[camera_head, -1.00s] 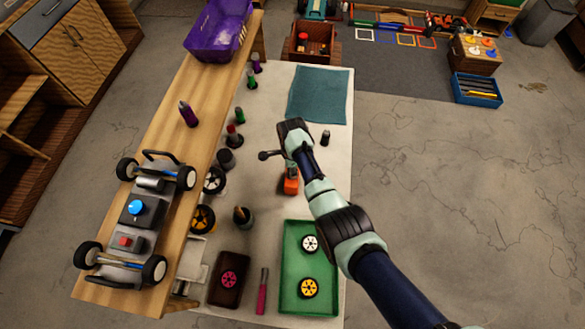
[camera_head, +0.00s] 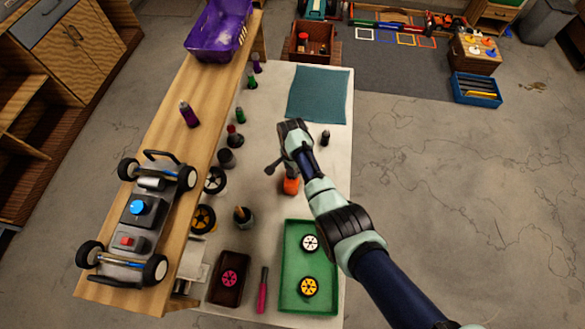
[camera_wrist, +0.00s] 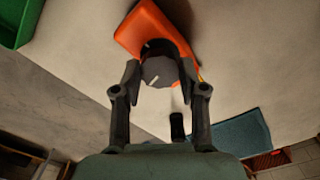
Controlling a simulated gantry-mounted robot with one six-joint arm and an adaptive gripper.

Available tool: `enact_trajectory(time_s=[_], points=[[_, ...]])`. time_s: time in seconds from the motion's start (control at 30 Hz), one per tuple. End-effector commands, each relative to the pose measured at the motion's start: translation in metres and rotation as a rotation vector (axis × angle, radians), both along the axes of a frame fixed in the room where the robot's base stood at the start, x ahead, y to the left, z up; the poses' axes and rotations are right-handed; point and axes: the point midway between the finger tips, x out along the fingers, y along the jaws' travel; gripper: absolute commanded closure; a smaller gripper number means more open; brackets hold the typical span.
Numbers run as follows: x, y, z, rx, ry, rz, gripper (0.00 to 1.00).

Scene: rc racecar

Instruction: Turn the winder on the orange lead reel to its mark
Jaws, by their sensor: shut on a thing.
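The orange lead reel (camera_head: 291,186) stands on the pale mat, partly hidden under my arm in the head view. In the wrist view its orange body (camera_wrist: 152,26) carries a dark grey round winder (camera_wrist: 158,72) with a short white line on its face. My gripper (camera_wrist: 162,75) is shut on the winder, with one finger on each side of it. I cannot make out the mark on the reel.
A green tray (camera_head: 289,275) with two wheels lies in front of the reel. A small dark bottle (camera_head: 325,137) stands behind it, near a teal cloth (camera_head: 318,94). A dark pot (camera_head: 243,216) and wheels are to the left, beside the wooden shelf (camera_head: 165,130).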

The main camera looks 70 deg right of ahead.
Motion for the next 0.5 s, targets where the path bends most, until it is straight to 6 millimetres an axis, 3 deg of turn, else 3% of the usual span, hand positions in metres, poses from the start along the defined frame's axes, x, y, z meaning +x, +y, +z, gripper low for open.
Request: enact_trajectory(time_s=[0.27, 0.5], points=[[-0.0005, 0.0006, -0.0009, 0.002, 0.001, 0.031, 0.93], [-0.0007, 0.0007, -0.0008, 0.002, 0.002, 0.309, 0.93]])
